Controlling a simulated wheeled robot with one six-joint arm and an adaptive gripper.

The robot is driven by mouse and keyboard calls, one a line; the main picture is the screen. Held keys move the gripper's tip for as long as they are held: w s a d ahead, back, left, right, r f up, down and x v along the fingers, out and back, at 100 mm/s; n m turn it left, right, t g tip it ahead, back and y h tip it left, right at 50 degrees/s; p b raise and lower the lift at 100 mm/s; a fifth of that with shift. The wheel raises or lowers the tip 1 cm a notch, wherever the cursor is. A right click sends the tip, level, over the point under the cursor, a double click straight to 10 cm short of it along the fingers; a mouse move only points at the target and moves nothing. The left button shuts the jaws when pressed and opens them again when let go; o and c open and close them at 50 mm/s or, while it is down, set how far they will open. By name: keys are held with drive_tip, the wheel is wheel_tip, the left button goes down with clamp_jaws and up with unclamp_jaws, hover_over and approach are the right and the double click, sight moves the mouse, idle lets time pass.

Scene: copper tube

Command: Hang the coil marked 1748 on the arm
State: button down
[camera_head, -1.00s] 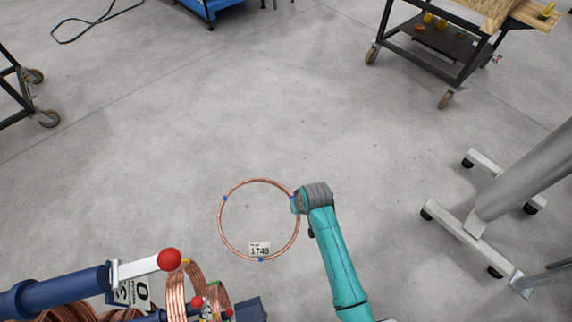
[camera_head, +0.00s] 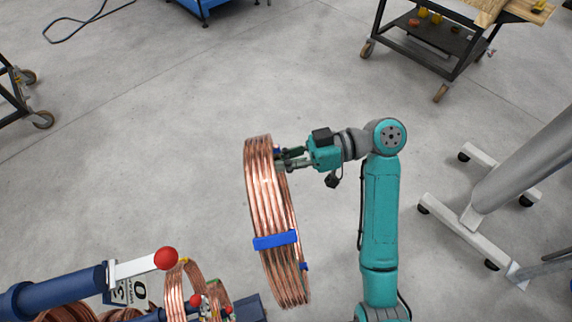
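The copper coil (camera_head: 268,205), with blue bands, hangs in the air at the middle of the view. It is turned nearly edge-on and tilts slightly, its lower end to the right. Its 1748 tag is hidden now, but showed in the earlier frame. My gripper (camera_head: 285,158) comes from the right and is shut on the coil's upper right rim. A blue rack arm (camera_head: 60,290) with a white end piece (camera_head: 135,269) and a red ball tip (camera_head: 166,258) points right at the lower left, apart from the coil.
Smaller copper coils (camera_head: 174,296) and more red tips (camera_head: 196,300) stand below the red ball. A number plate partly shows there. A grey wheeled stand (camera_head: 475,215) is at right, a black cart (camera_head: 425,50) at upper right. The middle floor is clear.

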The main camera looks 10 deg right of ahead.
drive_tip(key=s+r+n+g+y, duration=0.1)
drive_tip(key=s+r+n+g, duration=0.15)
drive_tip(key=s+r, duration=0.3)
drive_tip(key=s+a+f, duration=0.1)
drive_tip(key=s+a, duration=0.1)
drive_tip(key=a, duration=1.1)
drive_tip(key=s+a+f, duration=0.1)
drive_tip(key=a, duration=1.2)
drive_tip(key=shift+s+f+m, duration=0.2)
drive_tip(key=shift+s+m, duration=0.15)
idle(1.7)
drive_tip(key=shift+g, duration=0.25)
drive_tip(key=c, duration=1.2)
unclamp_jaws()
drive_tip(key=shift+f, duration=0.1)
drive_tip(key=d, duration=0.4)
drive_tip(key=w+d, duration=0.1)
drive_tip(key=d, duration=0.3)
drive_tip(key=w+d, duration=0.1)
drive_tip(key=d, duration=0.2)
drive_tip(key=shift+d, duration=0.4)
